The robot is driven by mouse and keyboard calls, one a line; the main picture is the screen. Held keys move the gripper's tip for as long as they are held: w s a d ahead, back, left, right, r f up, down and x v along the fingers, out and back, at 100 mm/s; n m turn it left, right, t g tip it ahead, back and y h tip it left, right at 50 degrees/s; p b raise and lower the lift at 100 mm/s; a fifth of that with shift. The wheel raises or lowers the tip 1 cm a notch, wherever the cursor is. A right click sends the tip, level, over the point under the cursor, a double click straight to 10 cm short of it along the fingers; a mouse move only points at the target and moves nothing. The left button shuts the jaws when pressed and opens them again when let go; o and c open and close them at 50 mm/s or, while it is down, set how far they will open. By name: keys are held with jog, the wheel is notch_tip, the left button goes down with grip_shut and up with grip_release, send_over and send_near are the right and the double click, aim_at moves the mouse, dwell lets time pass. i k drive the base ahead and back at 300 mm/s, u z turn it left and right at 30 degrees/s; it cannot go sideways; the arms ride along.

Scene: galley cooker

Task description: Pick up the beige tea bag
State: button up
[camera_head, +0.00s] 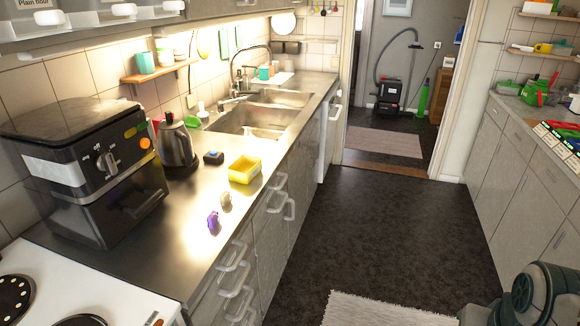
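A small beige object, likely the beige tea bag (225,200), lies on the steel counter (185,240) on the left, near its front edge. A small purple item (213,221) lies just nearer to me, close beside it. The beige object is too small to make out in detail. My gripper's fingers are not in view. A dark, rounded part of my arm shows at the bottom right, over the floor and well away from the counter.
A kettle (178,144) and a large black air fryer (85,165) stand to the left. Drawer handles (235,255) stick out below the counter.

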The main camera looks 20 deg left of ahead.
aim_at(226, 198)
jog(key=u, duration=0.3)
jog(key=i, duration=1.15)
jog(key=u, duration=1.5)
jog(key=i, duration=0.65)
jog(key=u, duration=0.7)
